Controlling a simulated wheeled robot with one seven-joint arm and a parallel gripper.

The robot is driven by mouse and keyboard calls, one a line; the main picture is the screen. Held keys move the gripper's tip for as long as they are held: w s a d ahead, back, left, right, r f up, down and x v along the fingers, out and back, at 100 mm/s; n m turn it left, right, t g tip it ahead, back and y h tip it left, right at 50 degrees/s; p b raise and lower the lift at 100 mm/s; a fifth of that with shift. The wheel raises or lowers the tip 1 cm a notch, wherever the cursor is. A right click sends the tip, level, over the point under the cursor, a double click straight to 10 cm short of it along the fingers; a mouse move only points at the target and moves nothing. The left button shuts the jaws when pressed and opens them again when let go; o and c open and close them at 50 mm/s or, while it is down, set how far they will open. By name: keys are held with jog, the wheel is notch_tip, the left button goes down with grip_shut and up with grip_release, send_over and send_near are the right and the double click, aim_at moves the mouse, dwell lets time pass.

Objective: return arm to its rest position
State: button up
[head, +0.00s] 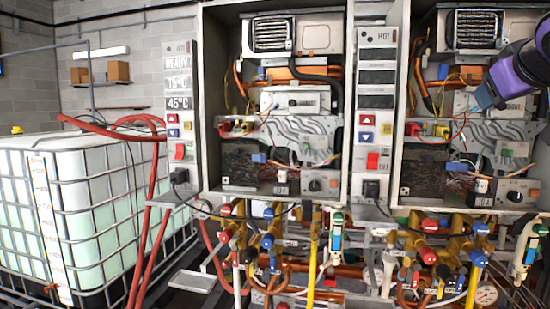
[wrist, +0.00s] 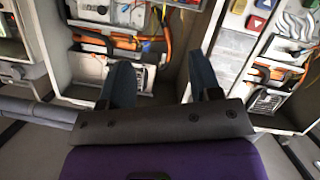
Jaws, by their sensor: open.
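My gripper (wrist: 160,74) shows in the wrist view with its two dark blue fingers spread apart and nothing between them. In the head view my purple arm reaches in from the right edge, and my gripper (head: 484,97) is in front of the right open heater (head: 472,130). I cannot tell from these views whether the fingers touch anything there. The wrist view looks past the fingers at open heater cabinets with orange pipes (wrist: 168,55).
The middle heater (head: 290,110) stands open with its wiring exposed. Coloured valves and pipes (head: 430,255) crowd the space below. A white caged tank (head: 90,210) stands at the left, with red hoses (head: 150,200) beside it. Boxes (head: 118,71) sit on a wall shelf.

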jog(key=s+a+f+g+y, duration=0.1)
jog(key=s+a+f+g, duration=0.1)
jog(key=s+a+f, duration=0.2)
jog(key=s+a+f+g+y, duration=0.2)
jog(key=s+f, duration=0.3)
jog(key=f, duration=0.6)
jog(key=s+a+f+g+y, duration=0.2)
jog(key=s+a+f+g, duration=0.2)
jog(key=f, duration=0.4)
jog(key=shift+s+a, duration=0.7)
jog(key=shift+a, duration=0.15)
